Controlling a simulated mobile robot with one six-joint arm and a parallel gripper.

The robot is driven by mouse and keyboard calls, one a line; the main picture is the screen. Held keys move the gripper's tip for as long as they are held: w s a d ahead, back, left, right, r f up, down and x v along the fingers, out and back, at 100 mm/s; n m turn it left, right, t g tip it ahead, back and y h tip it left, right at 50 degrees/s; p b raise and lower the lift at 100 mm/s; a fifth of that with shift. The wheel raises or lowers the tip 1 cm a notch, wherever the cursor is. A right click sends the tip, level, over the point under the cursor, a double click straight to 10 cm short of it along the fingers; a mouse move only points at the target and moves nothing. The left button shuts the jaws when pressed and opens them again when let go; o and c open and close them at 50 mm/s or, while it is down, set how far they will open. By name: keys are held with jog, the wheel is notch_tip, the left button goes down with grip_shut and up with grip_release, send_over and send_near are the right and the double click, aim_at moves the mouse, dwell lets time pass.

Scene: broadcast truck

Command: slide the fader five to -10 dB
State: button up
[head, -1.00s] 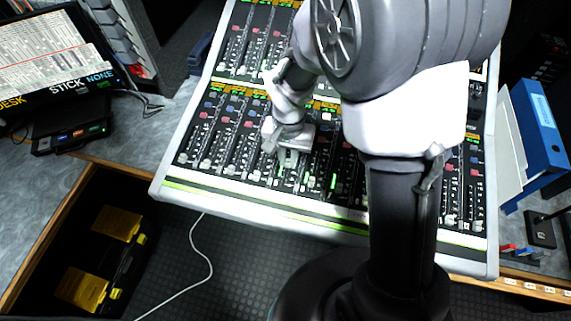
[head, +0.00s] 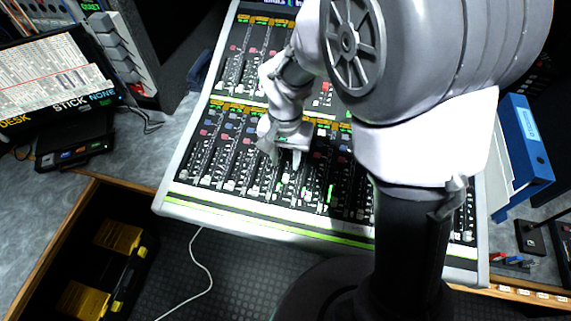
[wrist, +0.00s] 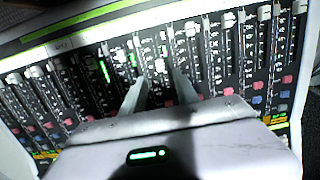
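The mixing console (head: 215,210) has rows of channel strips with small pale fader caps in narrow slots. My gripper (head: 287,164) is over the left-middle part of its lower bank, pointing down at the strips. In the wrist view my gripper (wrist: 161,74) has its two fingers apart. A light fader cap (wrist: 160,66) shows between the fingertips and looks like fader five, but the channel number is not readable. I cannot tell whether the fingers touch it. The dB scale markings are too small to read.
Neighbouring fader caps (wrist: 190,28) stand close on both sides. A monitor (head: 55,80) and a small black box (head: 75,143) are at left, blue and white binders (head: 525,145) at right. A yellow-and-black case (head: 120,237) lies low at left.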

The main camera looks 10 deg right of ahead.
notch_tip(320, 180, up, 5)
jog(key=shift+f+p, duration=0.1)
jog(key=shift+p, duration=0.55)
jog(key=s+d+r+t+y, duration=0.1)
jog(key=s+d+r+t, duration=0.1)
jog(key=s+r, duration=0.5)
jog(key=s+d+r+t+y, duration=0.1)
jog(key=s+d+r+t, duration=0.2)
jog(key=s+r, duration=0.5)
jog(key=shift+s+d+r+t, duration=0.2)
jog(key=shift+r+t, duration=0.2)
jog(key=shift+r, duration=0.2)
